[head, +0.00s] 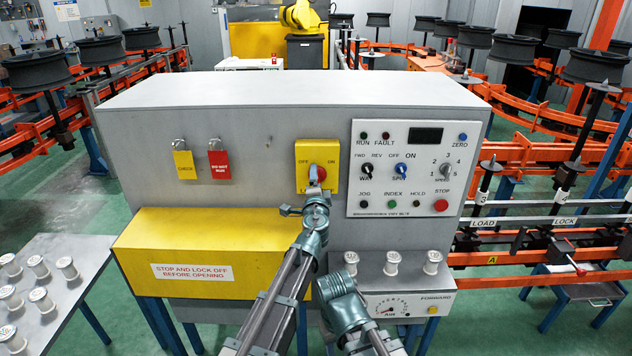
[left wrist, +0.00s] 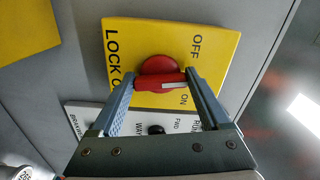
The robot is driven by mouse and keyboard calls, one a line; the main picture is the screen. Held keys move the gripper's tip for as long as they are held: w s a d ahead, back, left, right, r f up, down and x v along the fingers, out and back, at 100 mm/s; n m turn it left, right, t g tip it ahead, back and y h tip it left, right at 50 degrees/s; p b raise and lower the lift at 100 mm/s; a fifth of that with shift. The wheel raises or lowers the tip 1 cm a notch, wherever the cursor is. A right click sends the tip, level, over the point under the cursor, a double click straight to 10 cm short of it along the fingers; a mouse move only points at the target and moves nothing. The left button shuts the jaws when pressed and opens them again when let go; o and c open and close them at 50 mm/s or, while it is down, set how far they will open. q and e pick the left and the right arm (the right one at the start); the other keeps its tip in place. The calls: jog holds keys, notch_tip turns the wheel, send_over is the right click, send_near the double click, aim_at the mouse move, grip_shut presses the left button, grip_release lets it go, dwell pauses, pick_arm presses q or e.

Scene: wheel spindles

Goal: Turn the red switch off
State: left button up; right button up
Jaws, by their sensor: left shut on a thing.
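The red switch (head: 318,172) sits on a yellow plate (head: 303,160) marked OFF and ON, on the front of the grey cabinet. My left gripper (head: 316,187) is at the switch, partly hiding it. In the left wrist view my left gripper (left wrist: 160,82) has its two fingers on either side of the red handle (left wrist: 146,82), shut on it. The white mark on the handle points toward the label side, its end close to ON; the exact setting is hard to tell. My right gripper (head: 335,286) is low before the cabinet, its fingers not clear.
A control panel (head: 405,168) with knobs and buttons is right of the switch. A yellow padlock tag (head: 185,164) and a red one (head: 219,164) hang left. A yellow cover (head: 215,222) juts out below. Several white spools stand on the shelf and left table (head: 75,305).

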pick_arm(q)
jog(key=n, duration=0.7)
jog(key=shift+s+f, duration=0.1)
jog(key=shift+f, duration=0.05)
dwell(0.6)
jog(key=o, duration=1.2)
